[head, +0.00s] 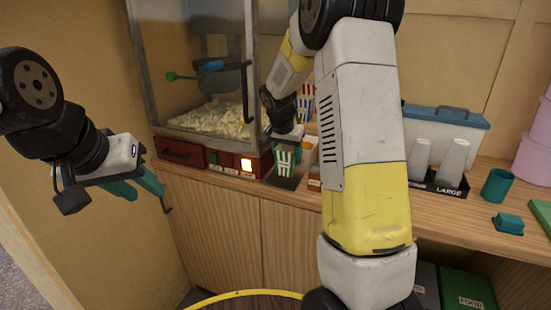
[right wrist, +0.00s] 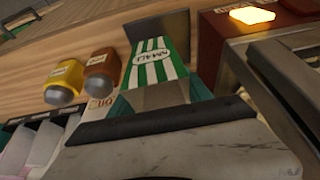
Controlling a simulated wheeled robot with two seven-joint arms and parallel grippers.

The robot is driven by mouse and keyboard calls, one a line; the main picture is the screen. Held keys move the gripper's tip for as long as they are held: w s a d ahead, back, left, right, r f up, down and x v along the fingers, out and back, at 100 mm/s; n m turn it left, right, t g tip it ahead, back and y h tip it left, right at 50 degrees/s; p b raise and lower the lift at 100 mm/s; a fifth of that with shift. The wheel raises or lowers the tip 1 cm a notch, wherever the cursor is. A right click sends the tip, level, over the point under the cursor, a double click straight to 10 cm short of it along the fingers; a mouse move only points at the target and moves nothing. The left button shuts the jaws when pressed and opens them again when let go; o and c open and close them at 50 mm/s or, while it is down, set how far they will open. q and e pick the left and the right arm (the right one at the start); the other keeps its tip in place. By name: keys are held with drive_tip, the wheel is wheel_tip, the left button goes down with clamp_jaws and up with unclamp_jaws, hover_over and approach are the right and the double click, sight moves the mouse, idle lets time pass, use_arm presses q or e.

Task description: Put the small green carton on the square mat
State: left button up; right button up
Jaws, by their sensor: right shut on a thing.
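The small green-and-white striped carton (head: 284,163) hangs upright below my right gripper (head: 287,137). In the right wrist view the carton (right wrist: 155,62) sits between the two teal fingers (right wrist: 165,98), which are shut on it. Part of the mat (right wrist: 172,25) shows behind the carton in the right wrist view. I cannot tell whether the carton touches it. My left gripper (head: 143,187) is open and empty, left of the counter.
The popcorn machine (head: 208,162) with a lit button stands left of the mat. Mustard (right wrist: 64,80) and brown (right wrist: 102,70) bottles stand close to the carton. A cup holder (head: 440,186) and teal cup (head: 497,186) stand right.

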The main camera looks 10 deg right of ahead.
sight(286, 162)
drive_tip(key=shift+w+f, duration=0.1)
drive_tip(key=shift+w, duration=0.95)
drive_tip(key=shift+f, duration=1.75)
drive_tip(key=shift+f, duration=0.1)
drive_tip(key=o, duration=1.3)
